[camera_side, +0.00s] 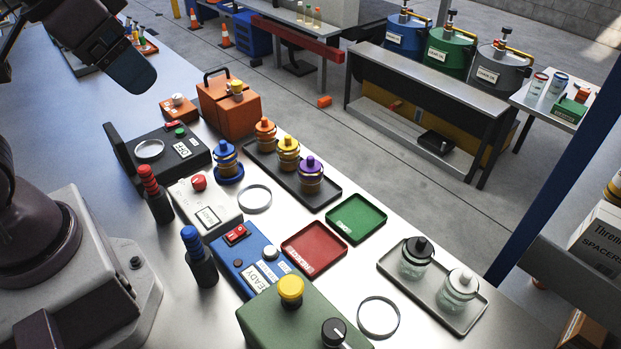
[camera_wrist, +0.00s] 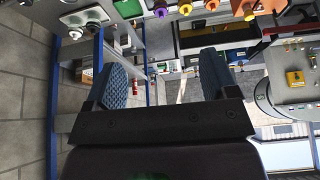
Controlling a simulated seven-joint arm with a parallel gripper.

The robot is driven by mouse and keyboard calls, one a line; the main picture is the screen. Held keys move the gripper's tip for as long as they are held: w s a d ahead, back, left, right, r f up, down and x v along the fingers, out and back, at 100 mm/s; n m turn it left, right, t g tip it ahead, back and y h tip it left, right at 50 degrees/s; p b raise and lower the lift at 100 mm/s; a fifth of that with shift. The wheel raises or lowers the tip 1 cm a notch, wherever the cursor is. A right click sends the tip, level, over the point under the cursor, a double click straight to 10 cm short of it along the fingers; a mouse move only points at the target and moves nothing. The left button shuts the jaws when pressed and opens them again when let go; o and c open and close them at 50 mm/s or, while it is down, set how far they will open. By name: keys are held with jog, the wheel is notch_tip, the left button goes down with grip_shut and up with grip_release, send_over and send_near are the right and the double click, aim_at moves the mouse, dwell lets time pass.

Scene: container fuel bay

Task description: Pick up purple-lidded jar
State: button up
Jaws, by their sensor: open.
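The purple-lidded jar (camera_side: 310,176) has an amber body and stands upright at the near end of a black tray (camera_side: 324,200). A yellow-lidded jar (camera_side: 288,154) and an orange-lidded jar (camera_side: 265,134) stand in a row behind it on the same tray. In the wrist view the purple lid (camera_wrist: 160,9) shows at the top edge, partly cut off. My gripper (camera_side: 132,72) is high at the upper left, far from the jar. In the wrist view my gripper (camera_wrist: 163,78) has its two blue padded fingers wide apart, with nothing held between them.
A blue-lidded jar (camera_side: 227,161) stands left of the tray. Green (camera_side: 356,219) and red (camera_side: 314,250) trays lie in front. A grey tray (camera_side: 468,317) holds two clear jars. Control boxes, an orange box (camera_side: 229,107) and two upright handles crowd the left side.

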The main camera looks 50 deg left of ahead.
jog(key=w+d+f+g, duration=0.4)
jog(key=w+f, duration=0.1)
jog(key=f, duration=0.1)
jog(key=n+t+y, duration=0.2)
jog(key=n+y, duration=0.2)
jog(key=n, duration=0.6)
send_near(311, 159)
jog(key=x, duration=0.8)
jog(key=shift+s, duration=0.1)
jog(key=shift+g, duration=0.3)
jog(key=x, duration=0.5)
jog(key=shift+c, duration=0.2)
jog(key=shift+r, duration=0.1)
jog(key=c, duration=1)
